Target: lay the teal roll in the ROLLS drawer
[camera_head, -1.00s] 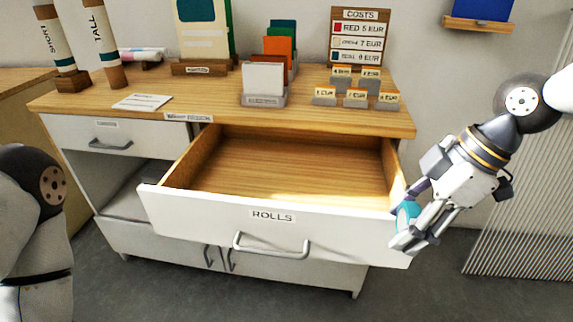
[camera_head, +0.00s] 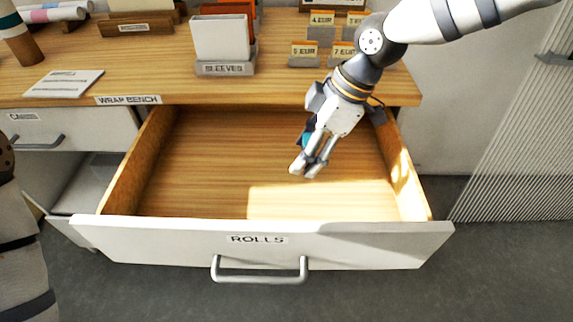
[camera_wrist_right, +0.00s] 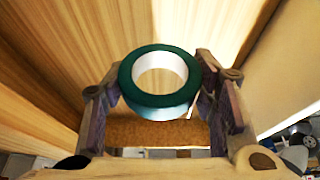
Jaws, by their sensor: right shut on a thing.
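The teal roll (camera_wrist_right: 160,103) is a ring with a white inner core, held between the two fingers of my right gripper (camera_wrist_right: 163,95) in the right wrist view. In the head view my right gripper (camera_head: 309,165) is over the inside of the open ROLLS drawer (camera_head: 200,245), right of its middle. Only a small teal part of the roll (camera_head: 307,138) shows there, mostly hidden by the fingers. The drawer is pulled out, with a bare wooden floor. The gap between roll and floor is hard to judge. My left gripper is not in view; only part of my left arm shows at the left edge.
The bench top (camera_head: 150,75) overhangs the back of the drawer. On it stand a SLEEVES holder (camera_head: 225,68), several price cards (camera_head: 305,55) and a paper sheet (camera_head: 64,82). A ribbed panel (camera_head: 520,150) stands at the right. The drawer floor around the gripper is clear.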

